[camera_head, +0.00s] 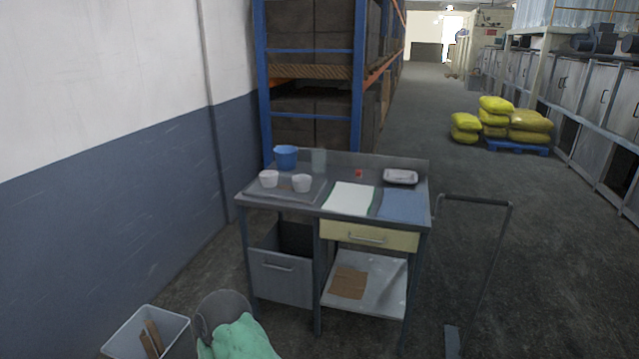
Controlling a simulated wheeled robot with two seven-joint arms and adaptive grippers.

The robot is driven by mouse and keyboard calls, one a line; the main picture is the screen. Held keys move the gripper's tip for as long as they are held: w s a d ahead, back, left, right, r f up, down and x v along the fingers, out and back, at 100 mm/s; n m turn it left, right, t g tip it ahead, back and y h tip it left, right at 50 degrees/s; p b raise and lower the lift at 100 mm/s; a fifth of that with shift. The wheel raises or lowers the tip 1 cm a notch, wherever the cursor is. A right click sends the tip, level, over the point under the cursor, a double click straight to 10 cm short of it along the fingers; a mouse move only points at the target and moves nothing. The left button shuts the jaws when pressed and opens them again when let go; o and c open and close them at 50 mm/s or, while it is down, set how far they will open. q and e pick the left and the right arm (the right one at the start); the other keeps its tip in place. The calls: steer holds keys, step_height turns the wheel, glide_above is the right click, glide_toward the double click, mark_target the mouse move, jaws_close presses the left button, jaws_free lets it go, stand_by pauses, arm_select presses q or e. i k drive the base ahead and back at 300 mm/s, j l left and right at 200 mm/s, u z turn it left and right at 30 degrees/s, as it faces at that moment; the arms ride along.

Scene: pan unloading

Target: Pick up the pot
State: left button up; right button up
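A blue round pot-like container (286,157) stands upright at the back left of a grey metal worktable (336,160). It is the thing here that looks most like a pot, though it is small in view and I cannot make out a handle. Two small white cups, the left one (268,179) and the right one (302,183), stand in front of it on a grey tray (284,194). A clear glass-like container (319,161) stands to its right. Neither of my grippers shows in the head view, and nothing touches the blue container.
A white sheet (349,198), blue sheet (401,205), small red item (359,173) and pale dish (400,176) lie on the table's right half. A trolley handle (475,199) stands right of it. Open floor (420,130) lies behind right.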

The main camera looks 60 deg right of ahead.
mark_target(302, 184)
steer(key=z, duration=1.65)
steer(key=i+z, duration=0.1)
steer(key=i, duration=0.4)
steer(key=i+j+z, duration=0.15)
steer(key=i, duration=0.35)
steer(key=i+j+z, duration=0.1)
steer(key=i, duration=0.4)
